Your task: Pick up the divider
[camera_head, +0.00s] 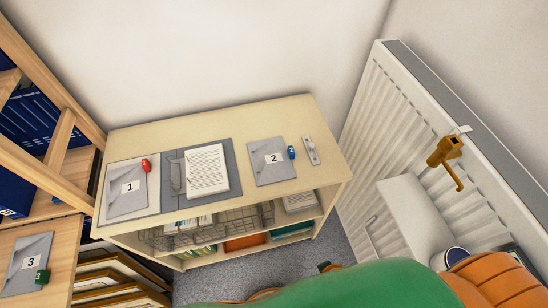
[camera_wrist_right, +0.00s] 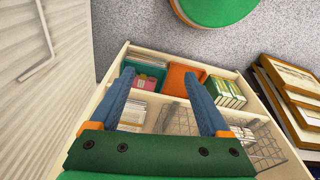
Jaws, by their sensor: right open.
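I cannot tell for certain which thing is the divider. Flat grey pieces with white number labels lie in the head view: piece 1 (camera_head: 128,189) with a red tag and piece 2 (camera_head: 270,161) with a blue tag on the cabinet top, and piece 3 (camera_head: 27,262) with a green tag on the wooden surface at left. A printed paper stack (camera_head: 206,170) lies on a grey backing between 1 and 2. My right gripper (camera_wrist_right: 158,84) is open and empty, its blue fingers apart in front of the cabinet's open shelves. My left gripper is not in view.
The low cabinet (camera_head: 315,112) has a wire basket (camera_head: 205,229); its shelves hold an orange bin (camera_wrist_right: 181,80), a green bin (camera_wrist_right: 152,76) and books (camera_wrist_right: 226,92). A white radiator (camera_head: 372,120) stands at right. Framed prints (camera_head: 115,281) lean at left.

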